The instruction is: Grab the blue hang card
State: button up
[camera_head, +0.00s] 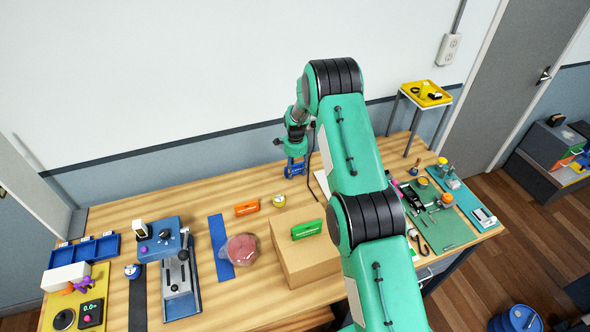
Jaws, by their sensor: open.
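My gripper (295,168) is above the back part of the wooden table (190,205), near the wall, and points down. It is small in this view, but its jaws are open. I cannot make out a blue hang card for certain. Some blue shows at the end of my gripper, and I cannot tell whether it is part of the gripper or a thing behind it. My green arm crosses the middle of the view and hides part of the table and the wall behind.
An orange block (247,208) and a small round tin (279,200) lie in front of my gripper. A cardboard box (300,262) bears a green block (306,229). A blue strip (220,250) lies left of them, beside a blue press (180,275). Tools crowd the right side.

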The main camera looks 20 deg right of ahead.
jog(key=c, duration=0.8)
jog(key=shift+r, duration=0.15)
jog(key=shift+c, duration=0.2)
jog(key=shift+w+r, duration=0.1)
jog(key=shift+r, duration=0.95)
jog(key=shift+s+r, duration=0.4)
jog(key=shift+r, duration=0.25)
jog(key=s, duration=0.5)
jog(key=s+a+r, duration=0.1)
jog(key=s, duration=0.4)
jog(key=s+a, duration=0.1)
jog(key=s, duration=0.4)
jog(key=shift+s+r+b, duration=0.1)
jog(key=shift+r+b, duration=0.1)
jog(key=shift+b, duration=0.2)
